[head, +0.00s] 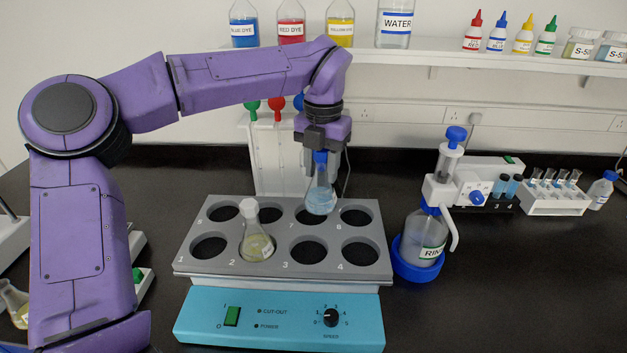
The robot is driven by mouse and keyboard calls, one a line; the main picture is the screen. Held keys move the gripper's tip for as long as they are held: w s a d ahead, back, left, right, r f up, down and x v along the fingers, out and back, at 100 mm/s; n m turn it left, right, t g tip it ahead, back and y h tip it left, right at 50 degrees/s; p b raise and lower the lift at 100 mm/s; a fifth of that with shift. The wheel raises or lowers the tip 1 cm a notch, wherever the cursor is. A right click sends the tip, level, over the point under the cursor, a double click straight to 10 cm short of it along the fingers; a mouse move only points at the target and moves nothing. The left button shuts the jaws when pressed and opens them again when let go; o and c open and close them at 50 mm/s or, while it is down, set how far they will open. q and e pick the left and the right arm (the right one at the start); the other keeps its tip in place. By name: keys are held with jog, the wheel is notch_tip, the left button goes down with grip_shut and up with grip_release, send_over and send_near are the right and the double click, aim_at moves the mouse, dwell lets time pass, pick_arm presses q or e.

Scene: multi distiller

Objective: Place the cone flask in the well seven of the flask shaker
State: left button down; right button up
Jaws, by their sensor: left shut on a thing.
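My left gripper (321,160) points down and is shut on the neck of a cone flask (321,197) with a blue stopper and pale blue liquid. The flask is upright over well seven (303,217) of the flask shaker (188,258) and covers part of that well. Its base looks slightly right of the well's middle; I cannot tell whether it is inside the rim or just above it. The shaker has a grey numbered rack on a blue base with a green switch and a black dial. My right gripper is not in view.
A second cone flask (257,240) with yellowish liquid and a white stopper stands in well two. A rinse bottle (424,238) in a blue holder stands close to the shaker's right side. A white rack of tubes (555,203) is farther right. The front right bench is clear.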

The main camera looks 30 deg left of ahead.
aim_at(311, 185)
pick_arm(q)
jog(key=shift+a+f, duration=0.65)
jog(key=shift+a, duration=0.1)
jog(key=f, duration=0.1)
jog(key=a+f, duration=0.1)
jog(key=f, duration=0.1)
jog(key=f+p, duration=0.1)
jog(key=shift+w+a+f, duration=0.25)
jog(key=shift+w+f, duration=0.05)
jog(key=shift+w, duration=0.1)
jog(key=shift+f, duration=0.3)
jog(key=c, duration=0.7)
grip_release()
jog(key=shift+o, duration=0.2)
jog(key=shift+s, duration=0.1)
jog(key=shift+r, duration=0.1)
notch_tip(311, 185, up, 12)
